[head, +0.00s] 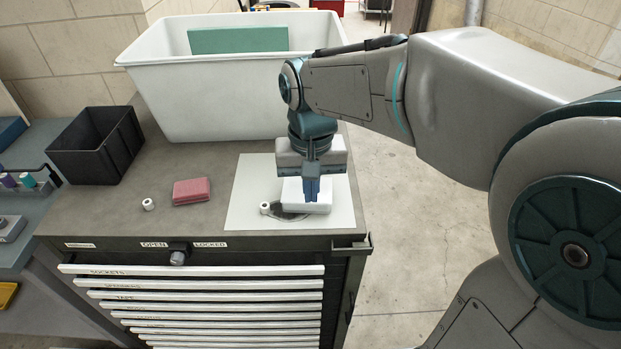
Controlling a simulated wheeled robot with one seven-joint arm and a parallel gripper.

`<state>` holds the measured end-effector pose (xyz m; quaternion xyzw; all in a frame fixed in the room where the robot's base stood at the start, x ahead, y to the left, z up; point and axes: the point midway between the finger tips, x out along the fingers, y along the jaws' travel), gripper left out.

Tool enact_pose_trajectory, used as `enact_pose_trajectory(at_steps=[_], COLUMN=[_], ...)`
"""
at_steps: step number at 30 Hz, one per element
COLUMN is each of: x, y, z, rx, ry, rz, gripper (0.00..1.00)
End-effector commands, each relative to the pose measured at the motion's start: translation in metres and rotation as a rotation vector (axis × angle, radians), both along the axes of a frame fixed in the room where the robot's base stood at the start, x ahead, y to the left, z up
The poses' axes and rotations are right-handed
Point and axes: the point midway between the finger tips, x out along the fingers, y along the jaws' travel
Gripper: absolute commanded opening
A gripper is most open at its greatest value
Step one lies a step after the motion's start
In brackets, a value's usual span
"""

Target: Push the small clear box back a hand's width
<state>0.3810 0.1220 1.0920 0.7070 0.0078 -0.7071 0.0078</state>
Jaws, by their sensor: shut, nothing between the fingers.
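A small whitish box (292,197) lies on a white sheet (250,185) near the front right of the cabinet top. It looks white rather than clear at this size. My gripper (312,199) points straight down with its blue fingers together and nothing between them. The fingers overlap the box in the picture and hide part of it. I cannot tell whether they touch it or stand just in front of or above it.
A small white roll (265,208) and a dark grey patch lie left of the box. A red case (191,191) and a white ring (148,204) sit further left. A white bin (215,100) and black crate (97,145) stand behind. The cabinet's right edge is close.

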Motion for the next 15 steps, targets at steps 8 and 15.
enact_pose_trajectory(at_steps=[8, 15], x=[-0.001, -0.001], y=[-0.002, -0.003], z=[-0.048, -0.1], rx=[-0.003, -0.003], ry=[0.007, 0.007], rz=[-0.003, -0.005], gripper=[0.0, 0.0])
